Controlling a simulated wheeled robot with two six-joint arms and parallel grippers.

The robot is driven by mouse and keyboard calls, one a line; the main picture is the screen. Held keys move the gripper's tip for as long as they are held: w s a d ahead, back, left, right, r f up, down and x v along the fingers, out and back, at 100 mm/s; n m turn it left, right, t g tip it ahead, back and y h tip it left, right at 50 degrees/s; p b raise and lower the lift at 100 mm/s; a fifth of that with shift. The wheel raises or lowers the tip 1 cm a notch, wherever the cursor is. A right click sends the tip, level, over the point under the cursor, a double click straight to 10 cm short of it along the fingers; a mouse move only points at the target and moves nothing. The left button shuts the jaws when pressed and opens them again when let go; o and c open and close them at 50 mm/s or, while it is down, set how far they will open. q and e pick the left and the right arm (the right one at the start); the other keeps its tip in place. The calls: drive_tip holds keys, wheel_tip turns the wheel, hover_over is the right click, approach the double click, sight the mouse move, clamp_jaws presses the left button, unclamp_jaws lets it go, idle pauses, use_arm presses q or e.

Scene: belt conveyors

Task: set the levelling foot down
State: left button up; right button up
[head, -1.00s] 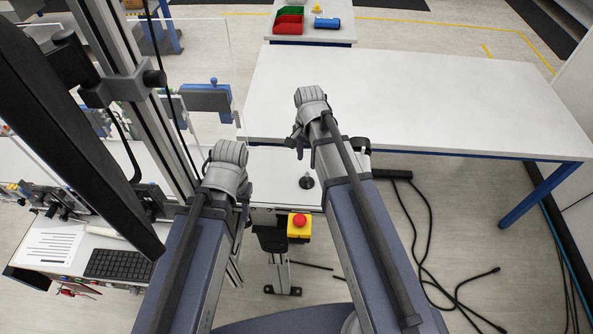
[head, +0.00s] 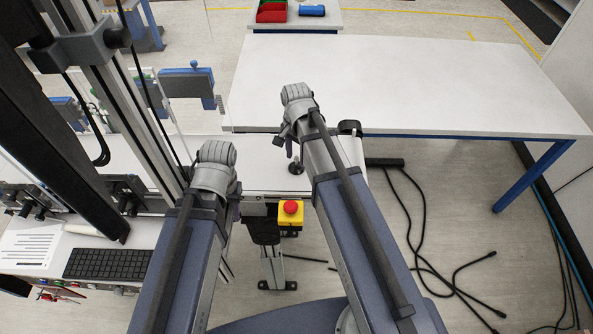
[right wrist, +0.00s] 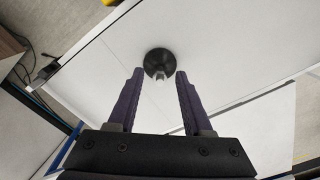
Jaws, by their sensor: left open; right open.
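The levelling foot (head: 295,167) stands on the white belt surface (head: 262,180) in the head view, partly beside my right arm. The right wrist view shows the foot (right wrist: 158,62) as a black round base with a short silvery stem. My right gripper (head: 284,142) is open; in the right wrist view its two dark fingers (right wrist: 159,74) point toward the foot, with a gap between them and nothing held. My left gripper (head: 236,192) is open at the left side of the belt, largely hidden by its wrist.
A yellow box with a red emergency button (head: 290,208) sits at the belt's near side. A large white table (head: 400,85) stands beyond, mostly bare. Black cables (head: 423,240) lie on the floor at right. A keyboard (head: 108,264) is at left.

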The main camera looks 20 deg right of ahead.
drive_tip(key=shift+f+b, duration=0.45)
drive_tip(key=shift+f, duration=0.45)
drive_tip(key=shift+r, duration=0.1)
drive_tip(key=shift+c, duration=0.2)
clamp_jaws()
